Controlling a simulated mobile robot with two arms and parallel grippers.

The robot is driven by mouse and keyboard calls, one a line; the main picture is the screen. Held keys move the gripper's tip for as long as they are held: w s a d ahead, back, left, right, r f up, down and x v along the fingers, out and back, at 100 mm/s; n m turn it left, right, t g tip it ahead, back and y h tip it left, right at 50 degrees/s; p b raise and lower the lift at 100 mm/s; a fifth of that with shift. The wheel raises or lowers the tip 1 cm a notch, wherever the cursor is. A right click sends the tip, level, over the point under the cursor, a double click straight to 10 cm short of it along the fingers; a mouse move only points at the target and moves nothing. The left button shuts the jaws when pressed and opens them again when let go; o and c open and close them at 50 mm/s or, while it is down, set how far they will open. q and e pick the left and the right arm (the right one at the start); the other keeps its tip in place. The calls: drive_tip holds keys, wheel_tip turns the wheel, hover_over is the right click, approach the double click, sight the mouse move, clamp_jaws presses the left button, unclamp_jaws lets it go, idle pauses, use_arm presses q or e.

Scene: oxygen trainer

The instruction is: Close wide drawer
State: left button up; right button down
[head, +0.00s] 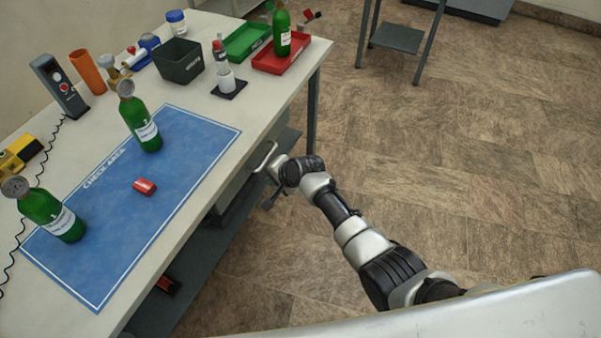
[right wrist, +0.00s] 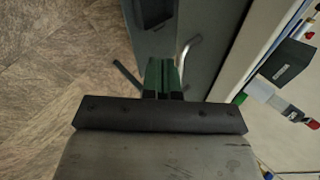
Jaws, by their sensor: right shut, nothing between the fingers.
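The drawer (head: 236,187) is a grey unit under the right edge of the workbench. A pale curved metal handle (head: 265,156) stands out from its front, and it also shows in the right wrist view (right wrist: 187,50). My right gripper (head: 272,194) is shut and empty close beside the drawer front, just below the handle. In the right wrist view its fingertips (right wrist: 163,66) are together, to the left of the handle. I cannot tell whether they touch the front. How far the drawer stands out is hard to tell. My left gripper is out of view.
The white workbench (head: 190,205) carries a blue mat (head: 190,150) with green bottles and a red piece (head: 145,187). A black bin (head: 180,62), a green tray (head: 248,42) and a red tray (head: 292,55) stand toward the back.

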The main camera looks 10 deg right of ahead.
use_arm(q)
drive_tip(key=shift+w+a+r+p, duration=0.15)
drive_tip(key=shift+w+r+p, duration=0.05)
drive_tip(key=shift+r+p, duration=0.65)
use_arm(e)
drive_tip(key=v, duration=0.9)
drive_tip(key=shift+r, duration=0.15)
drive_tip(key=shift+d, duration=0.1)
drive_tip(key=s+d+f+n+g+h, duration=0.15)
drive_tip(key=s+d+f, duration=0.25)
drive_tip(key=s+f, duration=0.6)
drive_tip(key=s+d+f+n+h, duration=0.2)
drive_tip(key=s+d+f, duration=0.3)
drive_tip(key=f, duration=0.9)
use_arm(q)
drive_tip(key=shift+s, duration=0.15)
use_arm(e)
drive_tip(key=s+d+f+n+g, duration=0.1)
drive_tip(key=s+d+f+n, duration=0.1)
drive_tip(key=s, duration=0.8)
drive_tip(key=s+d+f+n+g+h, duration=0.1)
drive_tip(key=s+d+f+n, duration=0.2)
drive_tip(key=s+f, duration=0.4)
drive_tip(key=s+d+f+n+g+h, duration=0.1)
drive_tip(key=s+d+f+n, duration=0.2)
drive_tip(key=s, duration=1.2)
drive_tip(key=shift+d+f, duration=0.65)
drive_tip(key=shift+d, duration=0.25)
